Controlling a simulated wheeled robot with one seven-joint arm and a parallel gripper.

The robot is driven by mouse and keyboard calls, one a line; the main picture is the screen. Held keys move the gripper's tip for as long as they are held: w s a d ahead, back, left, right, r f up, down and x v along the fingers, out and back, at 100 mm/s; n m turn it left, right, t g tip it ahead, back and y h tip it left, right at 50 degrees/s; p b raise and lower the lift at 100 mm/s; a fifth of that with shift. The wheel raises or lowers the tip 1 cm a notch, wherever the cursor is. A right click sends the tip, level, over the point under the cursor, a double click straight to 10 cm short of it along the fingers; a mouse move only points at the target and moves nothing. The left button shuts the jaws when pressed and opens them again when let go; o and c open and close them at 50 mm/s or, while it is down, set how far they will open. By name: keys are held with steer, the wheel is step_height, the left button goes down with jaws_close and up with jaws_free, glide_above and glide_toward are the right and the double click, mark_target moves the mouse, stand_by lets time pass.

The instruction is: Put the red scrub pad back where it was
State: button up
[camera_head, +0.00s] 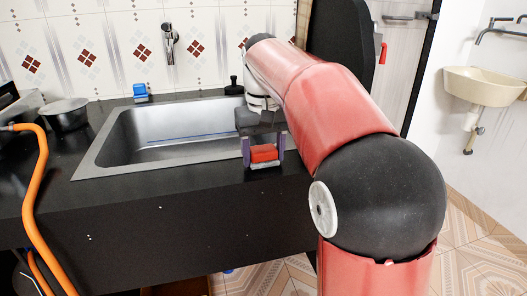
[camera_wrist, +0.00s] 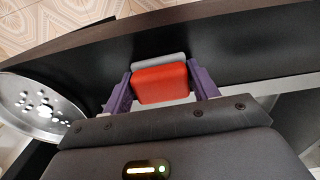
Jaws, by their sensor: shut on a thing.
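The red scrub pad (camera_head: 264,153) has a grey layer on one side. It sits between the two purple fingers of my gripper (camera_head: 263,156), at the front right edge of the sink. In the wrist view the pad (camera_wrist: 160,83) also shows between the fingers of my gripper (camera_wrist: 161,88), which is shut on it. The dark counter is right under or behind the pad. I cannot tell whether the pad touches the counter.
The steel sink (camera_head: 105,150) lies left of my gripper. A blue scrub pad (camera_head: 140,92) and a black stopper-like object (camera_head: 234,86) stand behind it. A pot (camera_head: 65,115) and an orange hose (camera_head: 38,180) are at the left. The black counter (camera_head: 150,185) is bare in front of the sink.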

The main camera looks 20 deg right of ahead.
mark_target(262, 150)
steer(key=shift+f, duration=0.2)
steer(key=o, duration=0.9)
steer(key=shift+o, duration=0.2)
steer(key=shift+f+b, duration=0.1)
steer(key=shift+b, duration=0.25)
steer(key=r, duration=0.5)
steer(key=r+p, duration=0.1)
steer(key=r, duration=0.1)
steer(key=shift+w+a+r, duration=0.15)
steer(key=shift+w+a, duration=0.05)
steer(key=shift+w, duration=0.15)
steer(key=shift+s+r, duration=0.1)
steer(key=shift+r, duration=0.25)
steer(key=shift+s, duration=0.35)
steer(key=s+f+t, duration=0.5)
steer(key=s+f, duration=1.3)
steer(key=s, duration=0.3)
steer(key=shift+s+d+t, duration=0.2)
steer(key=shift+s+t, duration=0.1)
steer(key=shift+s, duration=0.1)
